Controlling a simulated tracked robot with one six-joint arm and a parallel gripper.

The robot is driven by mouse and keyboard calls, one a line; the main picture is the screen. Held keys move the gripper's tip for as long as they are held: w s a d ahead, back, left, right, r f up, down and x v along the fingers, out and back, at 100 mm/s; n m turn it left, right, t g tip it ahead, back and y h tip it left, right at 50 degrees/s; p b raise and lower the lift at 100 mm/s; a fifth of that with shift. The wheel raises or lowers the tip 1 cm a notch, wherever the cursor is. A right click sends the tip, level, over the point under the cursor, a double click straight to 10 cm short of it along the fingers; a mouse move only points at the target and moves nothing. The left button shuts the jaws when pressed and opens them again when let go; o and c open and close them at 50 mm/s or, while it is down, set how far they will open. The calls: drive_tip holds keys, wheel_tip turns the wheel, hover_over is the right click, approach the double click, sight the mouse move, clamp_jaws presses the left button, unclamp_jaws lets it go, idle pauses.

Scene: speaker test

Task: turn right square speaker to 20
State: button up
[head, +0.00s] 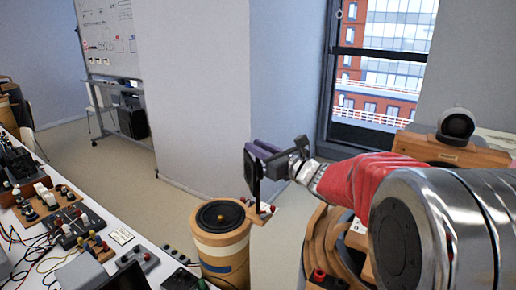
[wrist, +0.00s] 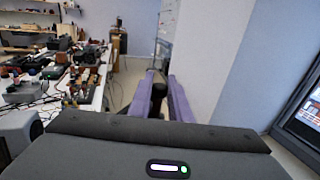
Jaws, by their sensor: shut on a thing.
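My gripper (head: 262,150) has purple fingers and is held out in front of the white wall corner. In the wrist view its two purple fingers (wrist: 164,98) have a dark object (wrist: 159,90) between them; I cannot tell what it is. A wooden, box-like speaker (head: 440,152) with a black round driver (head: 457,125) on top stands at the right by the window, partly hidden by my arm. A round wooden speaker (head: 222,247) with a black cone on top stands below and left of my gripper. No dial reading can be made out.
A long white table (head: 150,262) at the left carries meters, cables and small boxes. A curved wooden piece with red terminals (head: 318,276) lies under my arm. A whiteboard (head: 108,35) stands at the back. The floor (head: 115,165) between is clear.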

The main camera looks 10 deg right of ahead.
clamp_jaws()
drive_tip(key=shift+y, duration=0.3)
drive_tip(key=shift+d+n+g, duration=0.1)
drive_tip(key=shift+n+g, duration=0.2)
drive_tip(key=shift+n, duration=0.1)
drive_tip(key=shift+n+g+y, duration=1.7)
drive_tip(key=shift+y, duration=0.6)
drive_tip(key=o, duration=0.7)
unclamp_jaws()
drive_tip(key=shift+o, duration=0.2)
wheel_tip(320, 180, up, 10)
drive_tip(key=shift+f, duration=0.1)
